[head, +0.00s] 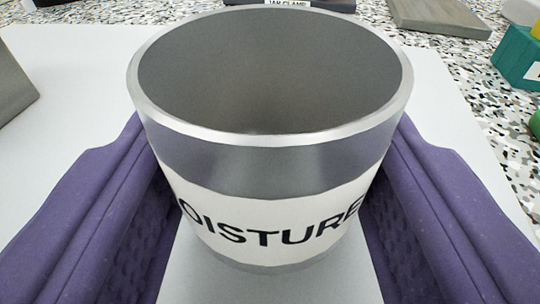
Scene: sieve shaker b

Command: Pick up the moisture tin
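The moisture tin (275,160) is a silver, open-topped cylinder with a white label, on which "OISTURE" can be read. It is upright, near the middle of the view, and its inside looks empty. My gripper (270,190) has one purple finger on each side of the tin, left and right. The tin's sides hide the inner faces of the fingers near their tips. I cannot tell whether the fingers press on the tin or stand just clear of it. I cannot see clearly whether the base rests on the white surface below.
A white surface (70,70) lies around the tin, on a speckled top (390,32). A grey block (14,85) is at the left edge. A dark labelled piece (290,4) and a grey slab (440,17) are behind. A green block (516,56) is at the right.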

